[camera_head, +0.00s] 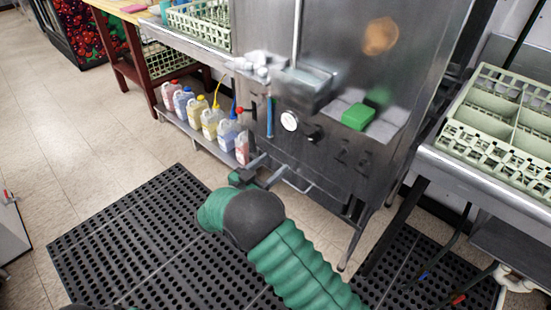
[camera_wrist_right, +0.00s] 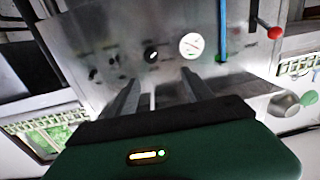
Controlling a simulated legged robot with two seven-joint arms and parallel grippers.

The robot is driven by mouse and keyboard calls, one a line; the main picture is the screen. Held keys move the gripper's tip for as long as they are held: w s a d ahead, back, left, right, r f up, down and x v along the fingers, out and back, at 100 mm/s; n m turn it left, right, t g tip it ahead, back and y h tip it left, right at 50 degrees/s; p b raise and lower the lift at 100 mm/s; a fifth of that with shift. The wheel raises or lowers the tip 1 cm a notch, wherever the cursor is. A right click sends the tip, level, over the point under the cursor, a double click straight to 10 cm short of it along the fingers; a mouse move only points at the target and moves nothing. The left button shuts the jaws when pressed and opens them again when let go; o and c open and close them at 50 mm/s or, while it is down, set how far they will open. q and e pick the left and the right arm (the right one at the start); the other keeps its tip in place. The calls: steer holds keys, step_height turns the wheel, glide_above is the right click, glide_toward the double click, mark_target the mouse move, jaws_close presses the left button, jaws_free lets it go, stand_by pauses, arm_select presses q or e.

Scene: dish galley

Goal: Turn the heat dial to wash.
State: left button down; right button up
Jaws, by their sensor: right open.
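A black dial (camera_head: 314,133) sits on the steel front of the dish machine (camera_head: 345,185), just right of a round white gauge (camera_head: 289,120). The dial also shows in the right wrist view (camera_wrist_right: 152,56), with a small pale mark; its labels are too small to read. My right gripper (camera_head: 274,166) is open and empty, below and left of the dial in the head view. In the right wrist view, its two fingers (camera_wrist_right: 162,78) point toward the panel, with the dial ahead of the gap between them. They look apart from it. My left gripper is not in view.
Smaller dark knobs (camera_wrist_right: 92,73) sit on the same panel. A red-tipped lever (camera_wrist_right: 268,32) and blue tube (camera_wrist_right: 222,30) are beyond the gauge. Several detergent jugs (camera_head: 211,122) stand on a low shelf at left. A green block (camera_head: 358,116) is above the dial. Black mats cover the floor.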

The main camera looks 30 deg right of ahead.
steer(key=g+b, duration=0.1)
glide_toward(312, 140)
steer(key=shift+m+h, duration=0.3)
steer(key=b+x, duration=0.2)
steer(key=x, duration=0.6)
steer(key=shift+w+d+f+b, duration=0.1)
steer(key=shift+d+f+b, duration=0.15)
steer(key=shift+d+b, duration=0.1)
steer(key=shift+w+d, duration=0.1)
steer(key=shift+d, duration=0.25)
steer(key=shift+a+r, duration=0.1)
steer(key=shift+a, duration=0.1)
steer(key=shift+c, duration=0.8)
steer(key=shift+a, duration=0.15)
steer(key=shift+c, duration=1.1)
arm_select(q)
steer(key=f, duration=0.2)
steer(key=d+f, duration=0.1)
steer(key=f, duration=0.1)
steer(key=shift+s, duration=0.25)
arm_select(e)
jaws_close()
